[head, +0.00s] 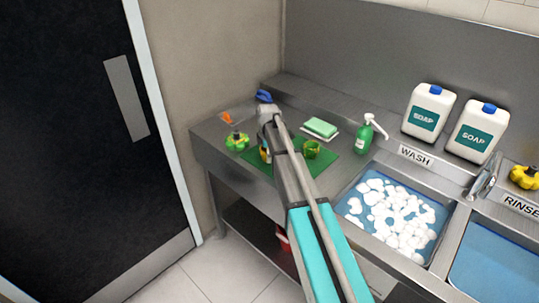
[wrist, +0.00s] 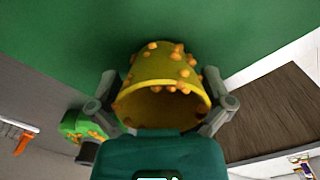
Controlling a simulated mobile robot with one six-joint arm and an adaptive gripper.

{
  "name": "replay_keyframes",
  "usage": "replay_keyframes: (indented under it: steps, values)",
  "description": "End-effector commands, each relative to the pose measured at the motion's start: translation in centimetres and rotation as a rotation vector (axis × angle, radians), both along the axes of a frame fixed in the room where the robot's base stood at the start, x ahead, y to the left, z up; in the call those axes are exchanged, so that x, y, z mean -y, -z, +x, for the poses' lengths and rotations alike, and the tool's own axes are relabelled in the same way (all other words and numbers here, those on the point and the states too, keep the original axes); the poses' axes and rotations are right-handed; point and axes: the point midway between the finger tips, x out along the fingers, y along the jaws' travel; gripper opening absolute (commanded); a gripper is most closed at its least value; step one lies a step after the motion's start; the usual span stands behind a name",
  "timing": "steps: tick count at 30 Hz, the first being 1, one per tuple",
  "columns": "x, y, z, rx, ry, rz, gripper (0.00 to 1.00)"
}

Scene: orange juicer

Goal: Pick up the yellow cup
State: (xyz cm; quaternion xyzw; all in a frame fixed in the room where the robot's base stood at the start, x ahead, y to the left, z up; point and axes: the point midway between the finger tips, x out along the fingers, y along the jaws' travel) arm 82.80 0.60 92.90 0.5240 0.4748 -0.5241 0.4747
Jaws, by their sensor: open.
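The yellow cup (wrist: 160,75) has dirty orange lumps on its wall and rim. In the wrist view it stands between the two fingers of my gripper (wrist: 162,103), with its open mouth facing the camera. The gripper is open, with one finger beside each side of the cup; I cannot tell whether they touch it. The cup is over a green mat (wrist: 235,40). In the head view my gripper (head: 265,152) is low at the left part of the mat, and my arm hides most of this spot.
A green and yellow item (head: 237,142) and an orange thing (head: 227,118) lie left of the mat. Behind are a green sponge (head: 320,127) and a green pump bottle (head: 365,136). A foamy sink (head: 352,205) is right.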

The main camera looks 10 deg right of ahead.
Motion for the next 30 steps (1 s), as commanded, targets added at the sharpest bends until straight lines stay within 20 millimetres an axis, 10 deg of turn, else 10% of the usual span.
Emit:
replay_keyframes:
  steps: [4, 14, 30]
  values:
    - [0.02, 0.0, 0.0, 0.0, 0.0, 0.0, 0.96]
    - [0.03, 0.01, 0.02, 0.0, 0.0, 0.0, 0.36]
    - [0.08, -0.26, 0.06, 0.001, 0.001, 0.0, 0.35]
